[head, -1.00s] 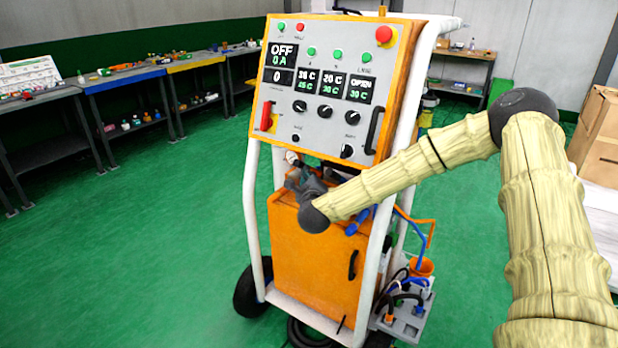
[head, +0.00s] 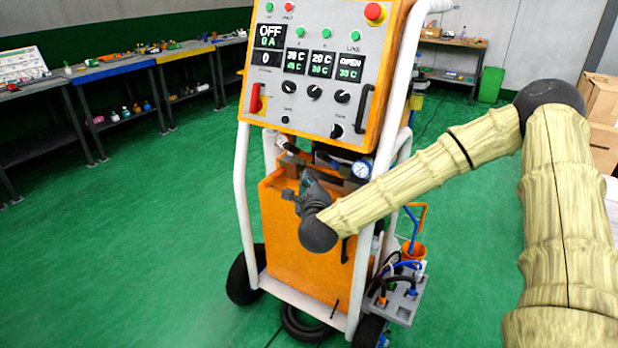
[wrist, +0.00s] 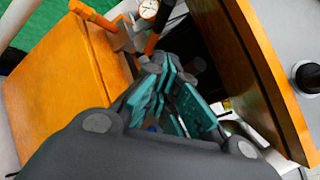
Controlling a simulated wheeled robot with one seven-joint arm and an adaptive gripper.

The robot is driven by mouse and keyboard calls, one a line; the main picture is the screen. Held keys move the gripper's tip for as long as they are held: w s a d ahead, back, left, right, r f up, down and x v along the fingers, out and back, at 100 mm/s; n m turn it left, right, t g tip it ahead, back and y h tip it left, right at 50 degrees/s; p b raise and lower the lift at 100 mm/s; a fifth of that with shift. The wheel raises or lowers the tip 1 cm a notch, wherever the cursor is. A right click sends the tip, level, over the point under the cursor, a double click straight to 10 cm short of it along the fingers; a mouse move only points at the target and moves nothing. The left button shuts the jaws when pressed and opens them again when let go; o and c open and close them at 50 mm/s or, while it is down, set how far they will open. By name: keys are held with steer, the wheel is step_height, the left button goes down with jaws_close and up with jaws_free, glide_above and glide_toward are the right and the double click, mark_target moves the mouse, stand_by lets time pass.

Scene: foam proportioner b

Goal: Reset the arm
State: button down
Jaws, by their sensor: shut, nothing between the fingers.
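My gripper (head: 303,192) is in front of the foam proportioner, between its control panel (head: 322,75) and its orange lower cabinet (head: 290,235). In the head view it is small and partly hidden by my own wrist. In the wrist view my gripper (wrist: 165,85) shows teal fingers drawn together with nothing held. The orange cabinet (wrist: 65,90) lies to its left there, and the panel's orange edge (wrist: 265,65) is close on its right. A pressure gauge (wrist: 148,9) and hose fittings are just beyond the fingertips.
White frame tubes (head: 242,190) flank the machine, close to my arm. The gauge (head: 361,170) is right of my gripper. A grey holder with cables (head: 402,298) sits at lower right. Workbenches (head: 110,72) line the left wall. Open green floor (head: 130,230) lies left.

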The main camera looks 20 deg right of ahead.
steer(key=s+a+f+n+g+y+p, duration=0.35)
steer(key=s+a+f+n, duration=0.45)
steer(key=f, duration=0.4)
steer(key=s+a+f+n+g+y+p, duration=0.2)
steer(key=s+a+f+n+g+y, duration=0.2)
steer(key=s+a+f+n, duration=0.45)
steer(key=s+d+f+n+g+p, duration=0.1)
steer(key=s+d+f+n+g, duration=0.1)
steer(key=s, duration=0.8)
steer(key=s+d+f+n+g+h+p, duration=0.1)
steer(key=s+d+f+n+g+p, duration=0.1)
steer(key=s+f+n+g, duration=0.2)
steer(key=s+d+f+n+g+p, duration=0.2)
steer(key=s+n, duration=0.6)
steer(key=s, duration=0.8)
step_height(320, 180, down, 3)
steer(key=shift+r+g, duration=0.1)
steer(key=shift+g, duration=0.35)
steer(key=shift+h, duration=0.25)
